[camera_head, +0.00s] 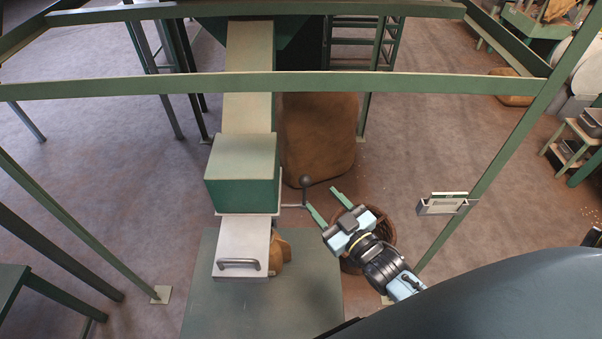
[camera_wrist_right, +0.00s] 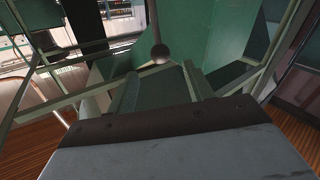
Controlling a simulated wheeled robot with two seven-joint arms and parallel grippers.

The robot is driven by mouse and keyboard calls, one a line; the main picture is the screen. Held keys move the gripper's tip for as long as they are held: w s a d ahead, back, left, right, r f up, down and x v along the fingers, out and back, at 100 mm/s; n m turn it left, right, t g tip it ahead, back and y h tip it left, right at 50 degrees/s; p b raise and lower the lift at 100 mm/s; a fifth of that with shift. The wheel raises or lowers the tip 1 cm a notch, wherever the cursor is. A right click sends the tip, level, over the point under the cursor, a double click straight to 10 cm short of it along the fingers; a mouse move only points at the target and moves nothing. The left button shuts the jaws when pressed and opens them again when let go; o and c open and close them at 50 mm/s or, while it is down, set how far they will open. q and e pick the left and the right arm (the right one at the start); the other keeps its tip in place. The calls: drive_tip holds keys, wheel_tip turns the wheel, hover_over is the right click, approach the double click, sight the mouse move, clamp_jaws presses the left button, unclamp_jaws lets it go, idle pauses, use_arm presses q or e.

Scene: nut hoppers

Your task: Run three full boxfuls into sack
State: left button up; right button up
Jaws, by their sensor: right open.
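A green box (camera_head: 241,185) with a pale top sits below the sloping chute (camera_head: 248,80). A pale slide plate with a dark handle (camera_head: 239,265) sticks out in front of it. A brown sack (camera_head: 280,252) shows partly beside and under the plate; its mouth is hidden. A lever with a dark ball knob (camera_head: 306,181) sticks out to the right of the box. My right gripper (camera_head: 321,199) is open, with its fingertips pointing toward the knob and just short of it. In the right wrist view the knob (camera_wrist_right: 160,53) lies ahead of the open fingers (camera_wrist_right: 160,78). My left gripper is out of view.
A large brown sack (camera_head: 318,140) stands behind the lever. A wicker basket (camera_head: 383,222) is on the floor under my right wrist. Green frame bars (camera_head: 300,84) cross above the work area. A small metal holder (camera_head: 447,204) is on the right post.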

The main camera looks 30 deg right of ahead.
sight(306, 183)
drive_tip(key=w, duration=0.3)
drive_tip(key=w+a, duration=0.1)
drive_tip(key=w, duration=0.6)
drive_tip(key=shift+w+a, duration=0.25)
clamp_jaws()
